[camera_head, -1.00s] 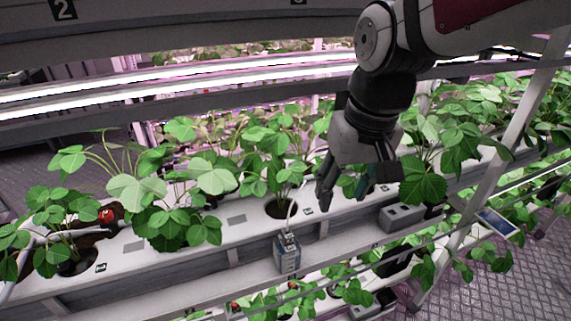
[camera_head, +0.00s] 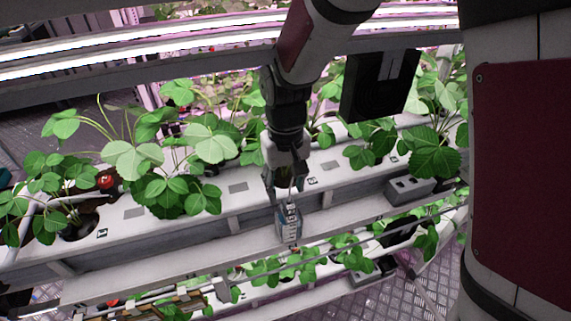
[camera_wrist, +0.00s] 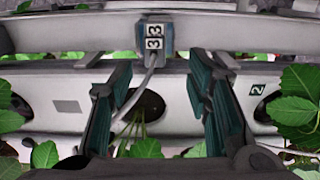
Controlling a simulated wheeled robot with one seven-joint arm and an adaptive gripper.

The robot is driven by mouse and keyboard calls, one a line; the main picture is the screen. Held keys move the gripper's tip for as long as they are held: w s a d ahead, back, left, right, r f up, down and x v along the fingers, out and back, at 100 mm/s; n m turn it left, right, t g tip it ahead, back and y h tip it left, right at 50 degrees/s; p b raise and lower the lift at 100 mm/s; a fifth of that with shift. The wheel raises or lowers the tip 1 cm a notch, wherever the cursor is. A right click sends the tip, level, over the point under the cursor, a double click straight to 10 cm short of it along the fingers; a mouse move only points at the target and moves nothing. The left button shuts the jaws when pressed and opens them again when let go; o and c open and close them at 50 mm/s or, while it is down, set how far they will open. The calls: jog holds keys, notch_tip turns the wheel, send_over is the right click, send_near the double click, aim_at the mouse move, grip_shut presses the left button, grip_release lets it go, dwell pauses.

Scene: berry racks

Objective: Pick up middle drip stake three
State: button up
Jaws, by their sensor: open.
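A small grey-blue block marked 3 (camera_head: 289,224), which looks like the drip stake's head, sits at the front edge of the middle white planter channel. In the wrist view the block (camera_wrist: 154,41) shows two 3 labels. A thin pale tube (camera_wrist: 140,92) runs from it toward a dark planting hole (camera_wrist: 146,106). My gripper (camera_head: 285,194) points down just above and behind the block. In the wrist view its two dark teal fingers (camera_wrist: 162,75) are apart, one on each side of the tube and hole. Nothing is held. Whether a finger touches the tube cannot be told.
Leafy strawberry plants stand left (camera_head: 165,170) and right (camera_head: 435,150) along the white channel (camera_head: 235,205). A grey box (camera_head: 410,189) sits on the right front ledge. Bright light bars (camera_head: 130,53) cross behind my arm. A lower planter row (camera_head: 275,268) lies beneath.

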aim_at(288, 202)
jog(key=shift+w+d+f+p, duration=0.1)
jog(key=shift+f+p, duration=0.05)
jog(key=shift+f, duration=0.95)
jog(key=shift+s+d+f+p, duration=0.1)
jog(key=shift+d+f+p, duration=0.1)
jog(key=shift+f, duration=0.85)
jog(key=shift+w+d+f+p, duration=0.1)
jog(key=shift+f+p, duration=0.05)
jog(key=shift+f, duration=0.95)
jog(key=c, duration=1)
jog(key=shift+r, duration=0.1)
